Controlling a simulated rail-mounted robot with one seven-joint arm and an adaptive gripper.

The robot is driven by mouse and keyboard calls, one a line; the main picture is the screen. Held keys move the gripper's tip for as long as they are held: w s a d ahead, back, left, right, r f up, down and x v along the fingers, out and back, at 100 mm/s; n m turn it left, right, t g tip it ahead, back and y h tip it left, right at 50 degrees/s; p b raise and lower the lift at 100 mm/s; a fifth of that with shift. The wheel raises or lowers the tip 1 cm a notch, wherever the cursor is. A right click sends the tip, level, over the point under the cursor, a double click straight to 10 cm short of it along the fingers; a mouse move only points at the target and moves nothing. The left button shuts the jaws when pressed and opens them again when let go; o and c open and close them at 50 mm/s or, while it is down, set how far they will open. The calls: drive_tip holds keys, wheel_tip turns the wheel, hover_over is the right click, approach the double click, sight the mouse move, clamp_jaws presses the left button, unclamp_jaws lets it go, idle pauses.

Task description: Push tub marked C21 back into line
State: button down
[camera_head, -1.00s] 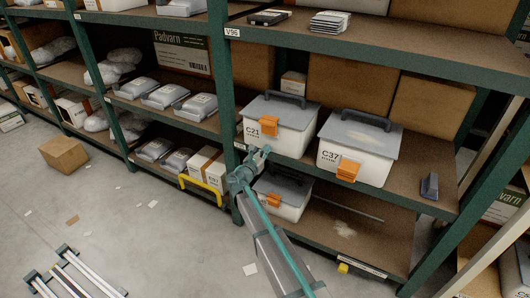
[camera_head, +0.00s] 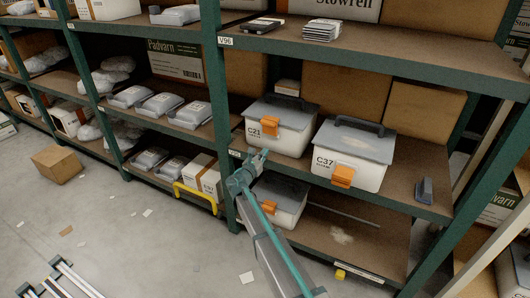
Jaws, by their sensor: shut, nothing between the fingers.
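The tub marked C21 (camera_head: 288,140) is white with a grey lid, a dark handle and an orange front latch. It stands upright on the middle shelf, left of the similar tub marked C37 (camera_head: 347,174). My gripper (camera_head: 259,156) is shut and empty, its tip at the lower front of C21, near the shelf's front edge. I cannot tell whether it touches the tub. My forearm hides part of the lower shelf.
A similar tub (camera_head: 281,210) sits on the shelf below, behind my arm. A dark upright holder (camera_head: 424,190) stands right of C37. Cardboard boxes (camera_head: 343,98) line the back. A green post (camera_head: 214,100) rises left of C21, with the shelf above it.

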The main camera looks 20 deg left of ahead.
drive_tip(key=s, duration=1.1)
drive_tip(key=shift+s+a, duration=0.15)
drive_tip(key=shift+a, duration=0.05)
